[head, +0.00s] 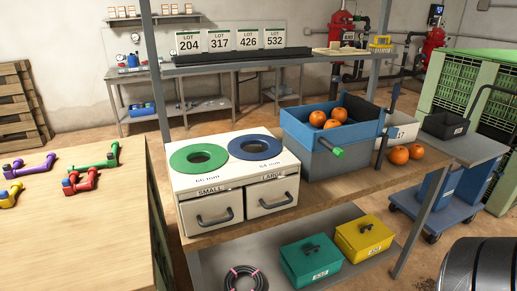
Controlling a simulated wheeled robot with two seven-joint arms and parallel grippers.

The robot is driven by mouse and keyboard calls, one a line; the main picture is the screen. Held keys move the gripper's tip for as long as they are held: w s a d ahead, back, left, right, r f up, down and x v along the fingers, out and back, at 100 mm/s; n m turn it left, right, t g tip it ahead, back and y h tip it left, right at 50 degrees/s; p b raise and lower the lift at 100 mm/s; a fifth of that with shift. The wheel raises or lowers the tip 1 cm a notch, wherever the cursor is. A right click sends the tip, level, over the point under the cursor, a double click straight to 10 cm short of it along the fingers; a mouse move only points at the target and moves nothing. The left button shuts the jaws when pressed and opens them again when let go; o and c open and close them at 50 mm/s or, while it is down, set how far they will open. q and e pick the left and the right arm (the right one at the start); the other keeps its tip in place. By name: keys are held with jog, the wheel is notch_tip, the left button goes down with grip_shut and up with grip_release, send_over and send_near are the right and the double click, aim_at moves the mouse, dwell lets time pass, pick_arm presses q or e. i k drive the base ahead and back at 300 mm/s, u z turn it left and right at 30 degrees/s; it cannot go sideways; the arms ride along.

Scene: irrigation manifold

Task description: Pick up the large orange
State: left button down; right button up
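Two oranges lie on the wooden bench top to the right of the blue bin. The left one (398,155) looks a little larger than the right one (416,151), and they sit close together. Several more oranges (317,118) are in the blue bin (300,135); its wall hides part of its inside. I cannot tell for certain which orange is the large one. A white sizing box has a green ring (199,158) over a drawer marked SMALL and a blue ring (254,147) over a drawer marked LARGE. Neither gripper is in view.
A shelf post (157,75) stands in front of the bench's left part. A teal box (311,262) and a yellow box (363,238) are on the lower shelf. Colored valves (80,180) lie on the left table.

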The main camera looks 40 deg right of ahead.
aim_at(399, 154)
jog(key=z, duration=2.85)
jog(key=k, duration=1.25)
jog(key=z, duration=0.85)
jog(key=i, duration=1.65)
jog(key=u, duration=0.3)
jog(key=i, duration=1.95)
jog(key=u, duration=2)
jog(key=i, duration=0.9)
jog(key=u, duration=0.8)
